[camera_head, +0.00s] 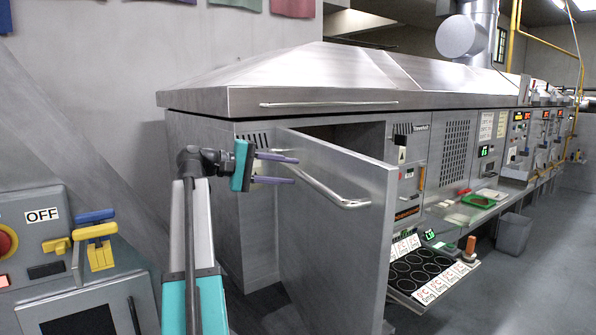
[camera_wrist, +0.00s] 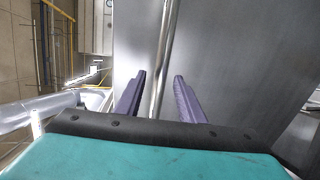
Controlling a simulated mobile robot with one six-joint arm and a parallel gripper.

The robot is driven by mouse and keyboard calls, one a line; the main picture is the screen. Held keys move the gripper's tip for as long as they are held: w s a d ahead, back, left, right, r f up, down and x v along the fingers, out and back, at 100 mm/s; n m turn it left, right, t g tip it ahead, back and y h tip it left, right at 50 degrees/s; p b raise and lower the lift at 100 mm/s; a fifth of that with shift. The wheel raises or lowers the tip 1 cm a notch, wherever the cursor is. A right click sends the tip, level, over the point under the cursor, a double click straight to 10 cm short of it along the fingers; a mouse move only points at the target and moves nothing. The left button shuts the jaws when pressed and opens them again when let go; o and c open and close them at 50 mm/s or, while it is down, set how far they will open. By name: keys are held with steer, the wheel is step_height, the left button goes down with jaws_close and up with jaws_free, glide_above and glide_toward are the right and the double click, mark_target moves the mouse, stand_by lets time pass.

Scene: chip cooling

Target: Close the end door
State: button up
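The end door (camera_head: 335,225) is a grey metal panel standing open at the near end of the long steel machine (camera_head: 330,75). A dark gap shows behind its top edge. Its bar handle (camera_head: 325,186) runs across the upper part of the door's face. My gripper (camera_head: 296,169) is at the left end of the handle, with its two purple fingers apart. In the wrist view the handle (camera_wrist: 161,65) runs between the open fingertips (camera_wrist: 159,75), with space on both sides. I cannot tell whether the fingers touch the door.
A control box with a red button and an OFF label (camera_head: 42,215) stands at the left. A black-spotted tray (camera_head: 425,270) juts out low, right of the door. A grey bin (camera_head: 514,233) stands farther back. The floor at the right is clear.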

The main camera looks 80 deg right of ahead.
mark_target(294, 171)
steer(key=shift+p+x, duration=0.4)
steer(key=shift+x, duration=1.5)
